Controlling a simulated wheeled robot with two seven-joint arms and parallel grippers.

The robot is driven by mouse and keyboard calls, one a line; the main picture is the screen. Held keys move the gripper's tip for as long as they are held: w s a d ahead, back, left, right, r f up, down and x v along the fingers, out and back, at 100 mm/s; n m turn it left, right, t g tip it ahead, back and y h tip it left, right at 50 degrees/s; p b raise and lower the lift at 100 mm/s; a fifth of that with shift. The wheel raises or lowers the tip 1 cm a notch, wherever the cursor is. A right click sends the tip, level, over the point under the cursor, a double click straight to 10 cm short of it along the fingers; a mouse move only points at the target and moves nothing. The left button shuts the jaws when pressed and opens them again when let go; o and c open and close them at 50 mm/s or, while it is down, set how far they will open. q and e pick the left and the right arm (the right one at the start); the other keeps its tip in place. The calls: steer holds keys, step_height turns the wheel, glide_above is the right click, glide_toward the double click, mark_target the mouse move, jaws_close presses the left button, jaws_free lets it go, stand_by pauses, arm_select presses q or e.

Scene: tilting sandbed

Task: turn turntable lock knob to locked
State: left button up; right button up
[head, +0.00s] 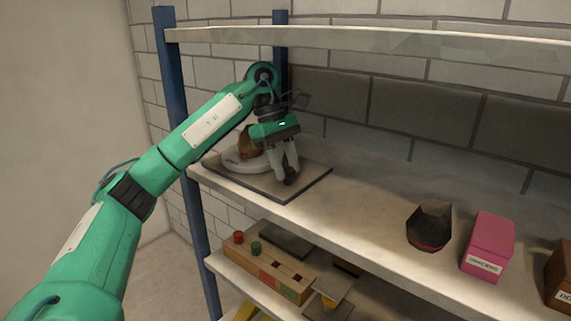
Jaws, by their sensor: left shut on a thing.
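A round pale turntable (229,161) sits on a dark square base plate (309,182) at the left end of the shelf. A brown object (246,142) stands on the turntable, partly hidden behind my left gripper. My left gripper (289,180) points down over the right part of the base plate. Its fingers are closed on a small dark knob (292,175), mostly hidden between the fingertips. The knob's turned position cannot be made out. My right gripper is not in view.
On the same shelf (360,208), a black scoop-like holder (429,228), a pink box (488,244) and a brown box (562,275) stand to the right. A blue post (170,60) is near my left arm. A lower shelf holds a wooden block with colored pegs (268,267). Shelf space between plate and holder is clear.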

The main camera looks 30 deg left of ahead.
arm_select(q)
steer(key=o, duration=1)
steer(key=shift+c, duration=0.2)
